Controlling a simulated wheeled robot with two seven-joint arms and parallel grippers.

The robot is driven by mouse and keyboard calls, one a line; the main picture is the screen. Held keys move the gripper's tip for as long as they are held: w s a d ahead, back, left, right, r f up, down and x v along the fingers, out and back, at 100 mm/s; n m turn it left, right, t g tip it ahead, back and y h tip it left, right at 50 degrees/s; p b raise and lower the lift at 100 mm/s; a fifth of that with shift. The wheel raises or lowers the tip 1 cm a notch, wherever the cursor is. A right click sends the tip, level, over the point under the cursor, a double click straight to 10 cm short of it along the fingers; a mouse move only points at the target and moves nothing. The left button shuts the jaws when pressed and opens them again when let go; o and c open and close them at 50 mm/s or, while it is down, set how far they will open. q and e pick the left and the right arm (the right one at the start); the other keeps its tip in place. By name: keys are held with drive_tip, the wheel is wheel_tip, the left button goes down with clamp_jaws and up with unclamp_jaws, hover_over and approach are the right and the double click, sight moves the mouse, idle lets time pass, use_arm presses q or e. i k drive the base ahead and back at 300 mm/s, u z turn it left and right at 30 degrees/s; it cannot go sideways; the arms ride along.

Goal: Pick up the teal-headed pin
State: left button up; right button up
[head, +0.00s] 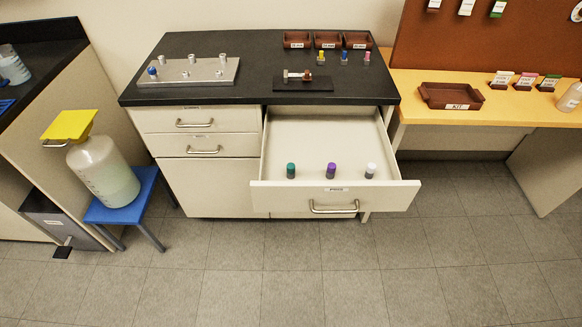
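The teal-headed pin (291,170) stands upright inside the open drawer (282,198), at the left of a row of three pins near the drawer's front. It has a teal top and a dark grey lower part. A purple-headed pin (331,170) stands to its right, and a white-headed pin (370,170) is farther right. The pins are apart from one another. Neither of my grippers shows in the head view.
The black countertop (190,44) above holds a metal plate (188,72), a dark fixture (303,82), small brown trays (298,40) and more pins. A blue stool (121,202) with a yellow-topped jug (104,170) stands left. The floor before the drawer is clear.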

sight(290, 166)
drive_tip(key=k, duration=1.25)
drive_tip(key=u, duration=0.8)
drive_tip(key=i, duration=1.35)
drive_tip(key=z, duration=0.85)
drive_tip(key=i, duration=0.45)
drive_tip(key=z, duration=0.55)
